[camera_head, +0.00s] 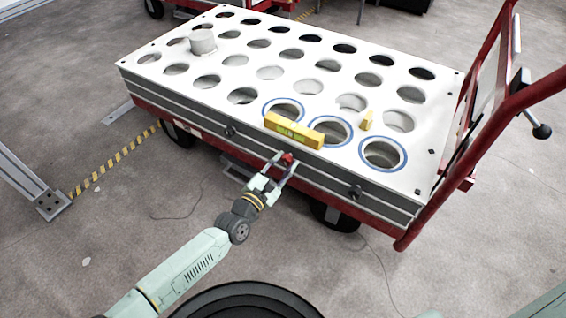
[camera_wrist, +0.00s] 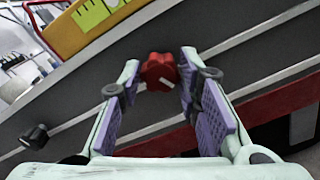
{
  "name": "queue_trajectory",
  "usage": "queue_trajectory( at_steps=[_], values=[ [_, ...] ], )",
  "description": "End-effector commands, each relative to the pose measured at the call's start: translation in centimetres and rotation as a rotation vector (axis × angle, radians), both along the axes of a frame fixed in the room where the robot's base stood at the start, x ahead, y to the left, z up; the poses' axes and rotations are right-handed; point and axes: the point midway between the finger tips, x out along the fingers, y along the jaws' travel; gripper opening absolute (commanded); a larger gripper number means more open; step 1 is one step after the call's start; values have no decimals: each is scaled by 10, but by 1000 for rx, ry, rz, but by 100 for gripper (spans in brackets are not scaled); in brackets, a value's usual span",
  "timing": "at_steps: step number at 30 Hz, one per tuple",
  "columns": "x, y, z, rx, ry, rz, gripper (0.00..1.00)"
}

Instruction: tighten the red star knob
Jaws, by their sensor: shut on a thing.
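The red star knob (camera_head: 287,158) is on the dark long side of the cart, just below the white perforated top. In the wrist view the red knob (camera_wrist: 160,72) sits between the tips of my two purple-padded fingers, with a pale mark on its face. My gripper (camera_head: 279,167) reaches it from the front, and its fingers are shut on the knob; my gripper also shows in the wrist view (camera_wrist: 162,78). The knob's stem is hidden.
Black knobs (camera_head: 230,131) (camera_head: 355,191) stick out of the same side, left and right of my gripper. A yellow level (camera_head: 295,131) lies on the white top (camera_head: 225,62) just above. A red handle frame (camera_head: 480,125) rises at the right.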

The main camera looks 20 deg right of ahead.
Motion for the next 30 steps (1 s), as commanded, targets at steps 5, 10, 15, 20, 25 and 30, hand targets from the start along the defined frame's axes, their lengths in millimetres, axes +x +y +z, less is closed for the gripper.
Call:
queue_trajectory(
  at_steps=[5, 10, 15, 20, 25, 30],
  values=[
    [-1, -1, 0, 98, -122, -2, 3],
    [-1, -1, 0, 177, -222, -2, 3],
    [-1, -1, -1, 235, -297, -3, 3],
    [-1, -1, -1, 271, -343, -3, 3],
    [-1, -1, -2, 290, -366, -2, 3],
    [-1, 0, -2, 296, -373, -2, 3]
  ],
)
